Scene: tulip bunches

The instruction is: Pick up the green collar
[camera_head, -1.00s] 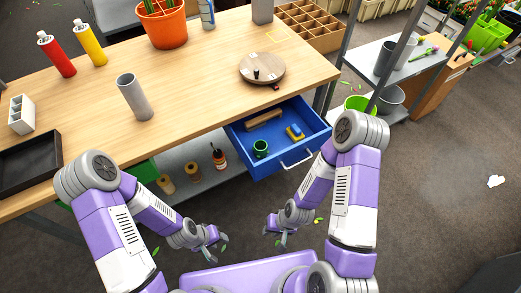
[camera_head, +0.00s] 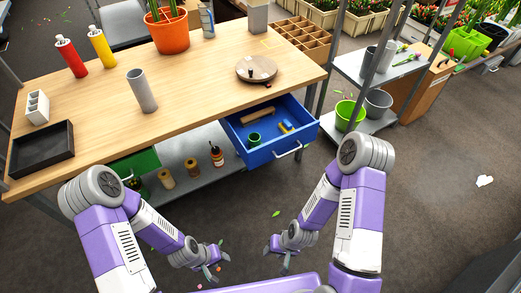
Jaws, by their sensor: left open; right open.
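The green collar (camera_head: 254,139) is a small dark green ring standing in the open blue drawer (camera_head: 262,157), near its left front corner. The drawer sticks out from under the wooden workbench (camera_head: 190,92). My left gripper (camera_head: 214,262) is open and empty, low over the floor in front of the bench. My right gripper (camera_head: 277,258) is open and empty, low over the floor to its right. Both grippers are well short of the drawer and apart from the collar.
In the drawer lie a wooden block (camera_head: 259,115) and a blue-and-yellow item (camera_head: 287,126). A turntable (camera_head: 256,70) and a grey cylinder (camera_head: 142,91) stand on the bench. A lower shelf (camera_head: 190,164) holds spools and a bottle. Floor before the bench is clear apart from scraps.

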